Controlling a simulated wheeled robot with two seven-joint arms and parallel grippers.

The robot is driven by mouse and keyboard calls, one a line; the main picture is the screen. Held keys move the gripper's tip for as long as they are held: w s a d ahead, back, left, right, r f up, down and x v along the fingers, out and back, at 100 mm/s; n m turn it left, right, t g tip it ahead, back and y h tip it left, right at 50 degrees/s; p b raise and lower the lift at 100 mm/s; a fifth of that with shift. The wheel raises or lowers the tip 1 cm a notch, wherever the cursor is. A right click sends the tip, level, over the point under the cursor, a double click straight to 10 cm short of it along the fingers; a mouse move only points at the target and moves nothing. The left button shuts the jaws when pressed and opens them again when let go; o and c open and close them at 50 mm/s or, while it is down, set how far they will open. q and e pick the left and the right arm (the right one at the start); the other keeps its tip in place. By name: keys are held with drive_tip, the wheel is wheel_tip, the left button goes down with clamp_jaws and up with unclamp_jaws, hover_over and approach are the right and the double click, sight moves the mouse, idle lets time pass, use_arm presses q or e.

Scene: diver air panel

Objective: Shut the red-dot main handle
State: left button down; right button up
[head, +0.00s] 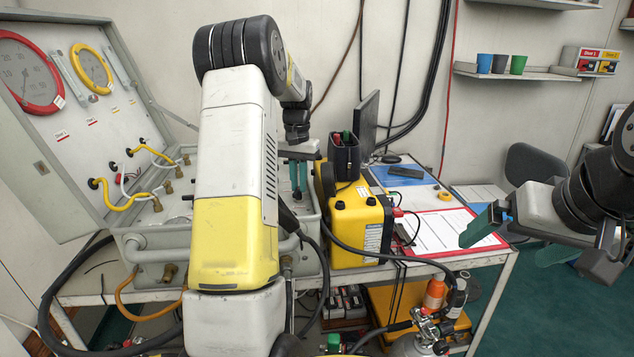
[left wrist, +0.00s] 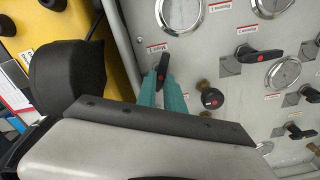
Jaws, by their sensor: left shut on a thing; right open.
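In the left wrist view, a black lever handle with a red dot (left wrist: 162,68) stands on the grey panel (left wrist: 232,88), close to the panel's edge and below a round gauge (left wrist: 181,12). My left gripper's teal fingers (left wrist: 168,96) are shut on this handle, which points lengthwise up the picture. In the head view, my left gripper (head: 298,176) reaches down at the right end of the grey case (head: 310,228), and my arm hides much of the panel. My right gripper (head: 516,236) is open and empty, right of the table.
Another red-dot lever (left wrist: 260,56) and a round red-dot knob (left wrist: 212,98) are near the held handle. A yellow box (head: 355,225) stands right beside the case. A clipboard (head: 440,232) lies on the table. Black hoses run around the case. Free space lies around my right gripper.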

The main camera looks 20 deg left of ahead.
use_arm(q)
drive_tip(key=m, duration=1.2)
drive_tip(key=shift+s+d+m, duration=0.1)
drive_tip(key=shift+d+m, duration=0.05)
drive_tip(key=shift+m, duration=0.25)
idle(0.3)
drive_tip(key=c, duration=1.5)
unclamp_jaws()
drive_tip(key=shift+o, duration=0.2)
wheel_tip(320, 180, up, 8)
drive_tip(key=shift+f, duration=0.1)
